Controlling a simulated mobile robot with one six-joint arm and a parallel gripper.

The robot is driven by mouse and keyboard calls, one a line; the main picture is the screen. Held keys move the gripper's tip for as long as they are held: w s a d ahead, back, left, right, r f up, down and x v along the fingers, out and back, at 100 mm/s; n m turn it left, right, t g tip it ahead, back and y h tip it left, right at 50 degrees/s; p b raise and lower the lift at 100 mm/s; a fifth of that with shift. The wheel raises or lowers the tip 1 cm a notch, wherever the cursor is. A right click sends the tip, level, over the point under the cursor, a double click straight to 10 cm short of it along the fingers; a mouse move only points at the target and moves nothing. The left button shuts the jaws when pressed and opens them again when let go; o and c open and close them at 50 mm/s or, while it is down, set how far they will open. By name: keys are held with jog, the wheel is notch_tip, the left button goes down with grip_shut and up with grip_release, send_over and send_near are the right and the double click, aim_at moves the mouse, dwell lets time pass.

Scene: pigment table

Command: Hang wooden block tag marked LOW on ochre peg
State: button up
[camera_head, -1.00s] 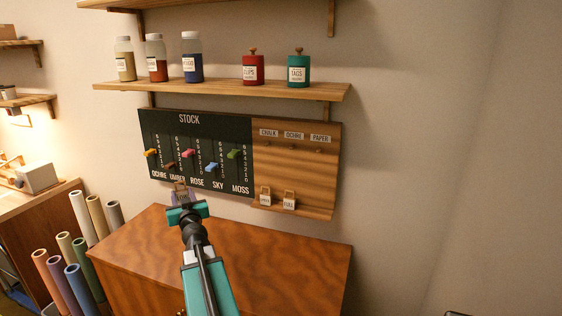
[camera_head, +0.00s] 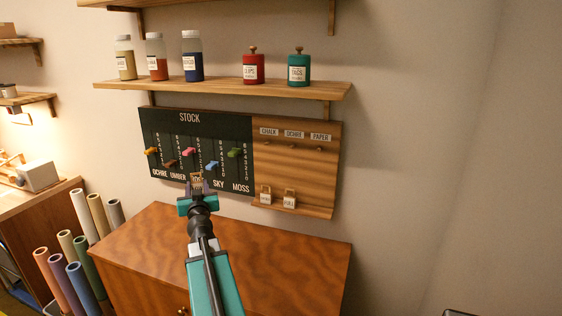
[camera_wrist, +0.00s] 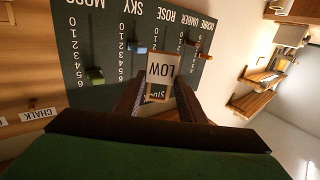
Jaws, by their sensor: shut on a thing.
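My gripper (camera_head: 197,190) is shut on the wooden block tag (camera_wrist: 159,70), whose white face reads LOW, upside down in the wrist view. In the head view the tag (camera_head: 197,179) is small, held in front of the lower part of the dark stock board, below the rose column. The ochre peg (camera_head: 293,146) sticks out under the OCHRE label on the wooden panel, to the right of and above my gripper. It looks empty. I cannot make it out in the wrist view.
The chalk peg (camera_head: 265,143) and paper peg (camera_head: 320,149) flank it. Two tags (camera_head: 265,197) (camera_head: 289,199) stand on the panel's lower ledge. Coloured sliders stick out from the stock board (camera_head: 160,120). A shelf (camera_head: 225,90) with jars is above, a cabinet top (camera_head: 270,235) below.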

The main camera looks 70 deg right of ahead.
jog(key=s+d+r+m+g+h+p, duration=0.1)
jog(key=s+d+r+m+g, duration=0.2)
jog(key=s, duration=0.6)
jog(key=s+d+r+m+g+h+p, duration=0.1)
jog(key=s+d+r+m+g, duration=0.2)
jog(key=s+g, duration=0.4)
jog(key=s+d+r+m+g+h+p, duration=0.1)
jog(key=s+d+r+m+g, duration=0.3)
jog(key=s, duration=0.7)
jog(key=shift+s+g+h+p, duration=0.3)
jog(key=shift+s+g+p, duration=0.1)
jog(key=shift+g, duration=0.2)
jog(key=shift+d+b, duration=0.3)
jog(key=shift+w+d+f+b, duration=0.1)
jog(key=shift+d+b, duration=1.25)
jog(key=shift+w+d+f+b, duration=0.1)
jog(key=shift+d+f+b, duration=0.05)
jog(key=shift+d+b, duration=1.25)
jog(key=shift+w+d+f+b, duration=0.1)
jog(key=shift+d+b, duration=1.2)
jog(key=shift+b, duration=0.05)
jog(key=shift+d+r, duration=0.1)
jog(key=shift+d+p, duration=0.2)
jog(key=shift+p, duration=0.4)
